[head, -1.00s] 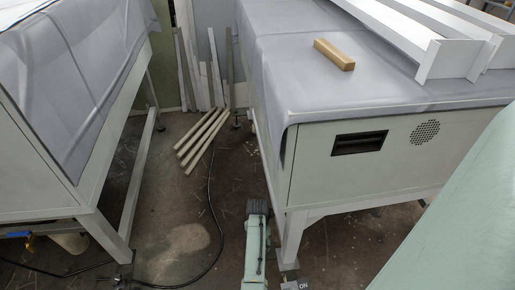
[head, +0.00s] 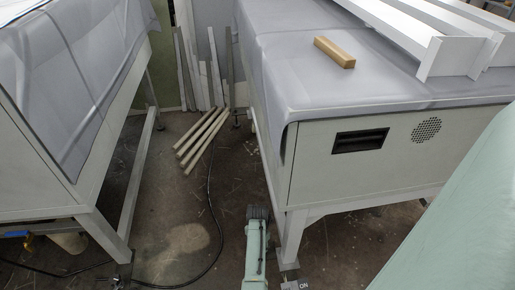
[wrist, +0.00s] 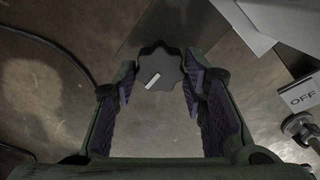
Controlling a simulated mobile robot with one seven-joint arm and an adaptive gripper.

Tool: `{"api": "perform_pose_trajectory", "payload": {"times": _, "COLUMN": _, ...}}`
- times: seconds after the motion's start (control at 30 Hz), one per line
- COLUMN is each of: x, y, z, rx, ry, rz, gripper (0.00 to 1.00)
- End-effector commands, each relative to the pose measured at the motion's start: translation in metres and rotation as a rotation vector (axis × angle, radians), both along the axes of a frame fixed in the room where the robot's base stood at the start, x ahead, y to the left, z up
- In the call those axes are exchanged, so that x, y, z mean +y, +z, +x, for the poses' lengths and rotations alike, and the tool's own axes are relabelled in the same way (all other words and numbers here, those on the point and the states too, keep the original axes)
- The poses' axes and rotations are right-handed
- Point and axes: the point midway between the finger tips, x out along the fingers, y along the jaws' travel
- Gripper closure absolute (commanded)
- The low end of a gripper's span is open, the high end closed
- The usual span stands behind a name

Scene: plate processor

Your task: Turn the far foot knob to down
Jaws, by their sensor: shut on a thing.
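In the wrist view a dark, lobed foot knob (wrist: 165,64) with a white pointer mark sits between the fingertips of my gripper (wrist: 159,84). The pointer slants toward the lower left in the picture. My gripper is shut on the knob, with a purple-padded finger on each side. The knob itself cannot be made out in the head view, where my arm reaches down beside the right-hand machine (head: 340,190).
A sign reading OFF (wrist: 300,95) stands at the right in the wrist view, beside a metal foot. In the head view, an ON sign (head: 303,285) is at the bottom edge. Pale rods (head: 203,138) and a dark cable (head: 212,205) lie on the floor between the machines.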

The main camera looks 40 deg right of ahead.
Motion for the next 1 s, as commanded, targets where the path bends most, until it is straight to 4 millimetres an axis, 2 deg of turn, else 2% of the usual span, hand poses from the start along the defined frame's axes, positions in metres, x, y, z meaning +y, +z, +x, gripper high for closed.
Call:
{"api": "perform_pose_trajectory", "payload": {"times": 0.37, "x": 0.0001, "y": 0.0, "z": 0.0, "rx": 0.0, "ry": 0.0, "rz": 0.0, "gripper": 0.89}}
{"api": "perform_pose_trajectory", "payload": {"times": 0.67, "x": 0.0004, "y": 0.0005, "z": 0.0, "rx": 0.0, "ry": -0.042, "rz": 0.001, "gripper": 0.89}}
{"api": "perform_pose_trajectory", "payload": {"times": 1.0, "x": 0.0007, "y": 0.0014, "z": 0.001, "rx": 0.001, "ry": -0.27, "rz": 0.001, "gripper": 0.89}}
